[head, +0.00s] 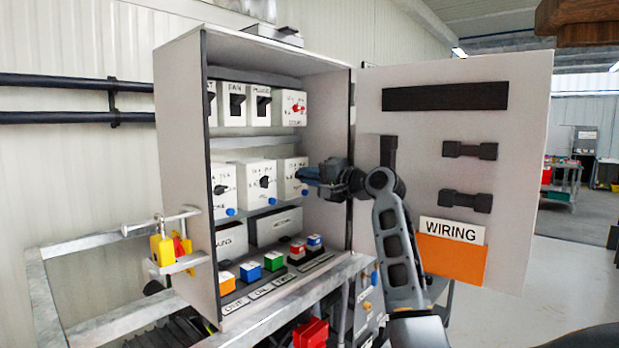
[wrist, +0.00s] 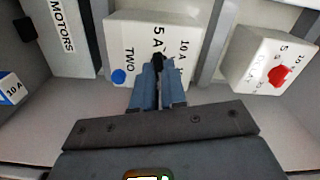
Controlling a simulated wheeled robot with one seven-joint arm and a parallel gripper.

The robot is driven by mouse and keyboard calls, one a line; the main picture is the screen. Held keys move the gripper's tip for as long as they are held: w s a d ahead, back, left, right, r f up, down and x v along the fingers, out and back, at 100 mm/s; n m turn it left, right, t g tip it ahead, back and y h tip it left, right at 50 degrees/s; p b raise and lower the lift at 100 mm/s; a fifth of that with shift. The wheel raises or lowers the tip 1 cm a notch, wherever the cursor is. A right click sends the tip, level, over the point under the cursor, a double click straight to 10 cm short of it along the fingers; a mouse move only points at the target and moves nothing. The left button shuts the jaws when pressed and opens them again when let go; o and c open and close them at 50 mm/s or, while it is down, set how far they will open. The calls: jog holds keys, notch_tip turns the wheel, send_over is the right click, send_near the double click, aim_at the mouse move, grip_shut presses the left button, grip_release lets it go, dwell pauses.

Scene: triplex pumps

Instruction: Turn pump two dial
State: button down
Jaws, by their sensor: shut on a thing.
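The pump two box is white, with "TWO", "5 A" and "10 A" printed on it and a blue dot at one corner. It fills the top middle of the wrist view (wrist: 135,35), and in the head view it is the right box of the middle row (head: 288,178). Its black dial (wrist: 157,61) shows just past my fingertips. My gripper (wrist: 158,78) has its blue fingers shut on the dial, pointing straight at the box face. In the head view my gripper (head: 306,174) reaches in from the right and hides the dial.
A box with a red dial (wrist: 278,74) sits right of it in the wrist view; in the head view it is above (head: 291,106). Two more dial boxes stand to the left. The cabinet side wall (head: 325,125) and open door (head: 450,100) flank my arm.

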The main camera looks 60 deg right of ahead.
jog(key=shift+f, duration=0.1)
jog(key=shift+a+n+b, duration=0.15)
jog(key=shift+n+b, duration=4.5)
jog(key=shift+n, duration=1.95)
jog(key=shift+a+n+b, duration=0.15)
jog(key=shift+n+b, duration=4.45)
jog(key=shift+n, duration=2)
jog(key=c, duration=1.2)
grip_release()
jog(key=v, duration=0.7)
jog(key=shift+s+a, duration=0.15)
jog(key=shift+s, duration=0.2)
